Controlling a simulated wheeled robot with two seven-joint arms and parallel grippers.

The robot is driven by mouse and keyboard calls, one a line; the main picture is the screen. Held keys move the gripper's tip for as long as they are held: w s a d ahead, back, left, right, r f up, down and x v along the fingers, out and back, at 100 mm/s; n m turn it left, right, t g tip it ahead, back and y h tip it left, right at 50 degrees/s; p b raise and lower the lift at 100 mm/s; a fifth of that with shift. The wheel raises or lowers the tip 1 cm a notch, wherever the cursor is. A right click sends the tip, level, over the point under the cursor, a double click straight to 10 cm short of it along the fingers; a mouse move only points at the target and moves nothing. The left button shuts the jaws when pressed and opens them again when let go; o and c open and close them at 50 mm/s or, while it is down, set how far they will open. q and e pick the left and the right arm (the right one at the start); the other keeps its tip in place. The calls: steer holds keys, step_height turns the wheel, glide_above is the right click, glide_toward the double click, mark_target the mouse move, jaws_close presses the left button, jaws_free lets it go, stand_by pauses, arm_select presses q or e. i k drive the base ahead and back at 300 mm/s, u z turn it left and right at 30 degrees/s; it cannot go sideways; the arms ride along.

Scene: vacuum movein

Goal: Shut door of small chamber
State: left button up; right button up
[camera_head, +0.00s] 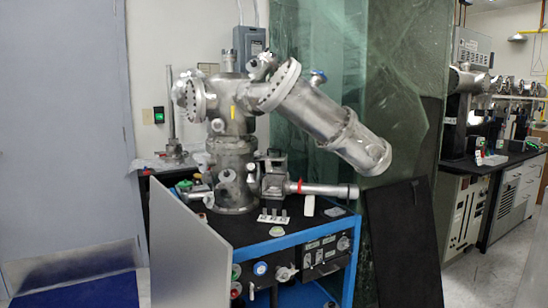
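A steel vacuum chamber (232,155) stands upright on the black top of a blue-framed cart, near the middle of the head view. A round bolted flange (193,96) is on its left side. A wider bolted flange (280,84) is on its right, and a steel cylinder (340,132) slopes down to the right from there. I cannot tell which part is the small chamber's door, or whether that door is open or shut. Neither of my grippers is in view.
The blue cart (281,244) carries small parts and a horizontal steel tube (325,190). A grey panel (188,246) stands upright at its left front. A black panel (403,243) leans at its right, before green glass (395,90). A lab bench (500,163) is farther right.

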mark_target(269, 158)
steer(key=u, duration=0.1)
steer(key=k, duration=0.45)
steer(key=z, duration=1.3)
steer(key=i, duration=1.9)
steer(key=u, duration=0.65)
